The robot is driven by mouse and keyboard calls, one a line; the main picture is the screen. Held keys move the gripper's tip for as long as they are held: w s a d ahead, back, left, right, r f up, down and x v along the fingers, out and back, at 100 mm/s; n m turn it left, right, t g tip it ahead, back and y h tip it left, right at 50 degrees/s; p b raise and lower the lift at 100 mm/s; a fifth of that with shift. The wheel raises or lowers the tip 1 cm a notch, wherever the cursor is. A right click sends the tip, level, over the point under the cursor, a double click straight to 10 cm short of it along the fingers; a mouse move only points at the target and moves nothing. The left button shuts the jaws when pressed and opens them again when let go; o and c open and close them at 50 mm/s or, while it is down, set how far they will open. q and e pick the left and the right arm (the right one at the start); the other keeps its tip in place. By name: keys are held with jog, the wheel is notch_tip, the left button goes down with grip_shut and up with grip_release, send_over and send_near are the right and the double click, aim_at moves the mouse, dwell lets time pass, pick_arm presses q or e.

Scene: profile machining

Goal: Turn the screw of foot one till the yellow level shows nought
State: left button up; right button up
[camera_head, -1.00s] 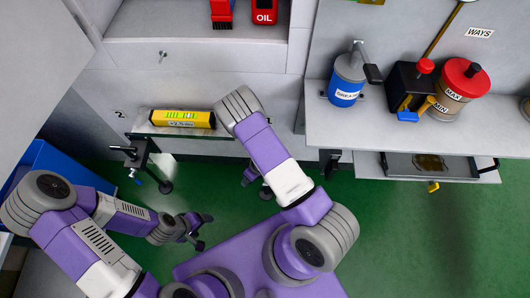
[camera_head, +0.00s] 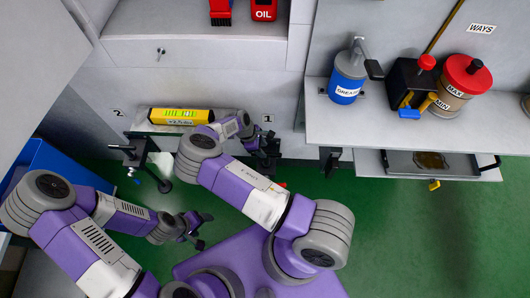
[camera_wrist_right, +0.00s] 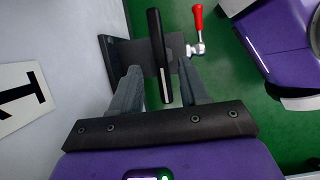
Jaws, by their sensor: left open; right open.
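The yellow level (camera_head: 181,116) lies on a ledge of the grey machine, between the plates marked 2 (camera_head: 118,113) and 1 (camera_head: 268,119). Its reading is too small to tell. My right gripper (camera_head: 268,146) is by plate 1, largely hiding foot one. In the right wrist view its open fingers (camera_wrist_right: 160,72) stand either side of a dark upright bar (camera_wrist_right: 157,40) in front of a black bracket (camera_wrist_right: 116,52). A lever with a red handle (camera_wrist_right: 197,20) sits beside the bracket. Whether the fingers touch the bar I cannot tell. My left gripper (camera_head: 203,231) is open and empty above the floor.
A second black foot bracket (camera_head: 133,153) stands under plate 2. A shelf (camera_head: 400,128) at the right holds a blue grease can (camera_head: 347,75) and a red-lidded pot (camera_head: 462,85), with a tray (camera_head: 430,163) below. Green floor (camera_head: 400,235) is clear at the right.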

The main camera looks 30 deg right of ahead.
jog(key=shift+b+x, duration=0.4)
jog(key=shift+x, duration=1.45)
jog(key=shift+a, duration=0.1)
grip_shut()
